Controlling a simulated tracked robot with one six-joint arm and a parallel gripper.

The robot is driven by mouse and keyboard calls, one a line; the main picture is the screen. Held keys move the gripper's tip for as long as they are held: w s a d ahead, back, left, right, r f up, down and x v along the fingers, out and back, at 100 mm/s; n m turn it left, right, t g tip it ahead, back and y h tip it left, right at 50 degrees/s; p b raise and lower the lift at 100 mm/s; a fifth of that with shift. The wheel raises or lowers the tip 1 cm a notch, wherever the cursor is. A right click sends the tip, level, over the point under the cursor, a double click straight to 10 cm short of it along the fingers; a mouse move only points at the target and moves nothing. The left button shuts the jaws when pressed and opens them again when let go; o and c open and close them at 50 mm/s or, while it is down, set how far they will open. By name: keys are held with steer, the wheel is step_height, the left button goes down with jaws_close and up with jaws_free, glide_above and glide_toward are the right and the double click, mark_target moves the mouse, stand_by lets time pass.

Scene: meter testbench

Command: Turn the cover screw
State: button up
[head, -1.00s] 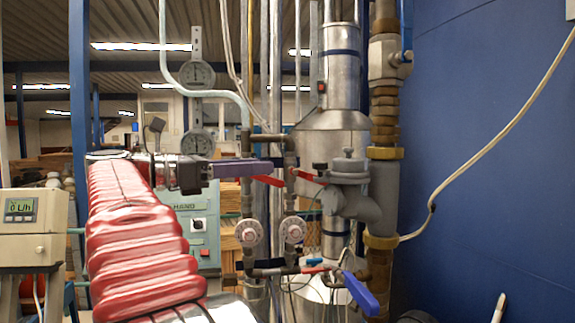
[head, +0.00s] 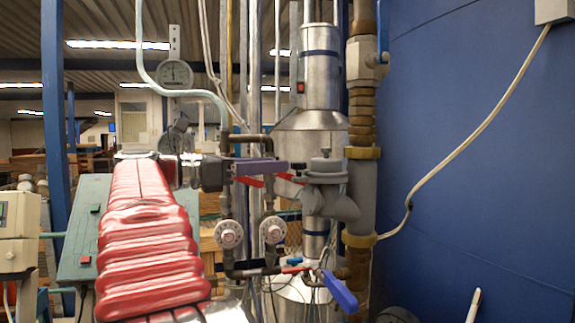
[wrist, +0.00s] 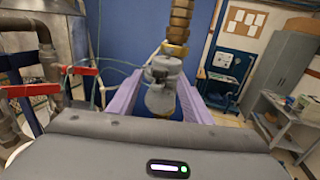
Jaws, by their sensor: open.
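A grey metal fitting (head: 325,185) with a round cover on top stands on the pipework right of centre in the head view. A small raised knob, which looks like the cover screw (head: 325,153), sits on that cover. My gripper (head: 286,167) has purple fingers and is just left of the cover, about level with it, with a small gap in the picture. In the wrist view, the grey fitting (wrist: 163,72) shows ahead between my two spread, empty fingers. Whether either finger touches it cannot be told.
Red-handled valves (head: 250,181) are close to my fingers. A blue lever (head: 340,292) sticks out below the fitting. A thick vertical pipe (head: 361,110) stands directly behind, and a blue wall (head: 480,160) fills the right side.

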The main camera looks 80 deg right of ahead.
mark_target(296, 164)
steer(key=x, duration=0.5)
steer(key=shift+s+d, duration=0.15)
steer(key=shift+c, duration=0.4)
steer(key=c, duration=1)
steer(key=shift+s+n+t+h, duration=0.15)
steer(key=shift+n+t+h, duration=0.35)
steer(key=shift+t, duration=0.1)
steer(key=shift+s+a+n+t+h, duration=0.15)
steer(key=shift+n+t+h, duration=0.4)
steer(key=shift+t, duration=0.25)
steer(key=shift+s+a+n+t+h, duration=0.15)
steer(key=shift+n+t+h, duration=0.3)
steer(key=shift+n+t, duration=0.3)
steer(key=shift+s+a+n+t+h, duration=0.15)
steer(key=shift+n+t+h, duration=0.3)
steer(key=shift+t, duration=0.4)
steer(key=shift+s+d+n+t+h, duration=0.1)
steer(key=shift+n+t+h, duration=0.15)
steer(key=shift+n+t, duration=0.45)
steer(key=shift+t, duration=0.6)
